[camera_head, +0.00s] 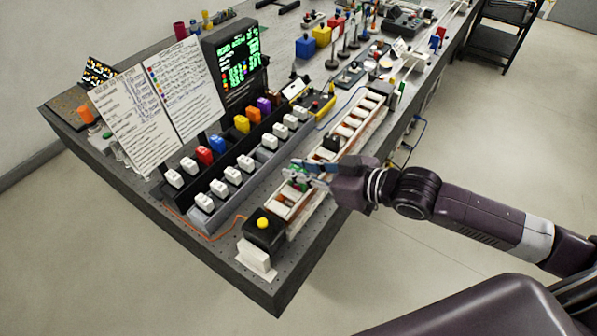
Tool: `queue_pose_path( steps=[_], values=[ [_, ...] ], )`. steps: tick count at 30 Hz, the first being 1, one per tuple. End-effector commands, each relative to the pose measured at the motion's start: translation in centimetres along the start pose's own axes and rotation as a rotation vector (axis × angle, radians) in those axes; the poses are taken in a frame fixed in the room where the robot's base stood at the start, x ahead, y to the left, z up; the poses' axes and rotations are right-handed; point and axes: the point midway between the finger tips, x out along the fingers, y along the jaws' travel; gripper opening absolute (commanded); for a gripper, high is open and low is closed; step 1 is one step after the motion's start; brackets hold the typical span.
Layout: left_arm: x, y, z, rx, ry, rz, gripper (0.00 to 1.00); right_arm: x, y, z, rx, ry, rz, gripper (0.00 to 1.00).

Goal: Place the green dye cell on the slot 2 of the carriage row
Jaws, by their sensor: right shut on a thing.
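The carriage row (353,122) is a long rail of pale slots running from the front edge of the bench toward the back right. My right gripper (297,174) reaches in from the right over the near part of the row and is shut on the green dye cell (300,184). Only small green patches of the cell show between the fingers. I cannot tell whether the cell touches the row or which slot is under it. A dark block (331,143) sits on the row just beyond the gripper. My left gripper is not in view.
A black box with a yellow button (263,224) stands at the near end of the row. Left of the row, a grey rack (203,221) holds several white-capped cells, with coloured cells behind. Printed sheets (186,88) and a dark screen (236,62) stand farther back.

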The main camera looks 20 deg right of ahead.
Motion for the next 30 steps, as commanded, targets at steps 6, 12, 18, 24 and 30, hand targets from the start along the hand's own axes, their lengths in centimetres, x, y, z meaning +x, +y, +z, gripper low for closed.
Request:
queue_pose_path(
  steps=[6,12,18,24,30],
  values=[
    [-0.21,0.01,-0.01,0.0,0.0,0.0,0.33,0.54,-0.05,1.34,-0.002,0.001,0.0,0.0],
    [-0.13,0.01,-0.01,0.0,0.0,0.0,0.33,0.61,-0.03,1.48,-0.001,0.0,0.0,0.0],
    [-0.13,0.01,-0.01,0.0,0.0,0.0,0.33,0.63,-0.03,1.56,-0.001,0.0,0.0,0.32],
    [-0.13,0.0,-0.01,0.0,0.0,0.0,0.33,0.63,-0.02,1.54,-0.001,0.0,0.0,0.33],
    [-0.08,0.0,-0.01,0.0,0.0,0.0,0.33,0.18,0.03,1.43,-0.002,-0.001,0.001,0.33]
  ],
)
